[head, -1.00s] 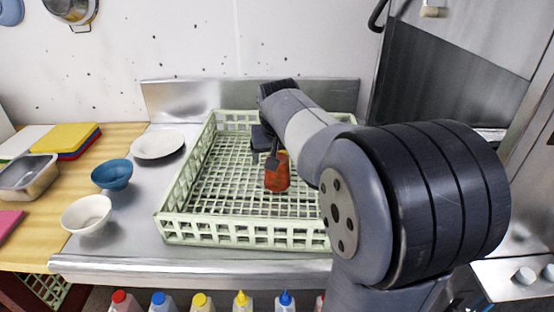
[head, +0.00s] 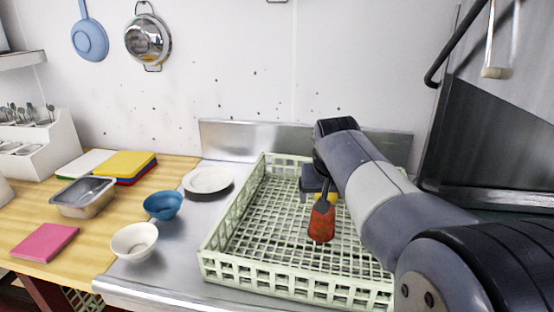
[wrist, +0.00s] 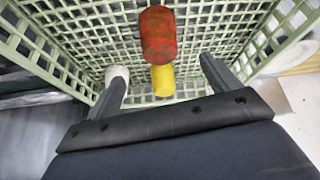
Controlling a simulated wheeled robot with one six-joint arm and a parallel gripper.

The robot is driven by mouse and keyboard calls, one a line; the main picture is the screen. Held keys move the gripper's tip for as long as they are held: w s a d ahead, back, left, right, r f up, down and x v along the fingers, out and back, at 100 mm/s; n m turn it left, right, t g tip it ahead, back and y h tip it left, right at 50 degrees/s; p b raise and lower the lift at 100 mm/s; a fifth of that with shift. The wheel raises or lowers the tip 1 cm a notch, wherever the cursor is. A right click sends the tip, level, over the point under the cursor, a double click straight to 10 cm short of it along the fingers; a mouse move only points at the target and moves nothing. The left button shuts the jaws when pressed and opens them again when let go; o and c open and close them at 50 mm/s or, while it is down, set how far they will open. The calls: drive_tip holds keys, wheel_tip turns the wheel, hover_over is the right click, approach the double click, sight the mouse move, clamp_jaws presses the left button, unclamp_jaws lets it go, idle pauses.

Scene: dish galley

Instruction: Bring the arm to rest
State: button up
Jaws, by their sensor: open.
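My gripper (head: 320,192) hangs over the pale green crate (head: 222,258), with my arm reaching in from the right. In the wrist view my gripper (wrist: 163,68) has its two fingers spread wide. A red and yellow item (head: 322,224) stands in the crate, close to my fingers. It also shows in the wrist view (wrist: 159,35), its red part ahead of the fingers and its yellow part between their tips; no finger visibly touches it. A small white thing (wrist: 117,72) shows by the left fingertip; I cannot tell what it is.
Left of the crate are a white plate (head: 208,180), a blue bowl (head: 163,205) and a white bowl (head: 134,242). A metal pan (head: 84,198), coloured boards (head: 128,165) and a pink block (head: 45,242) lie on the wood counter. A wall stands behind.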

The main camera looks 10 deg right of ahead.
drive_tip(key=x, duration=1)
drive_tip(key=shift+s+b, duration=0.1)
drive_tip(key=shift+b, duration=0.25)
wheel_tip(320, 180, up, 4)
drive_tip(key=p, duration=0.3)
drive_tip(key=shift+r+p, duration=0.15)
drive_tip(key=shift+p, duration=0.2)
drive_tip(key=shift+r+p, duration=0.8)
drive_tip(key=shift+r, duration=0.25)
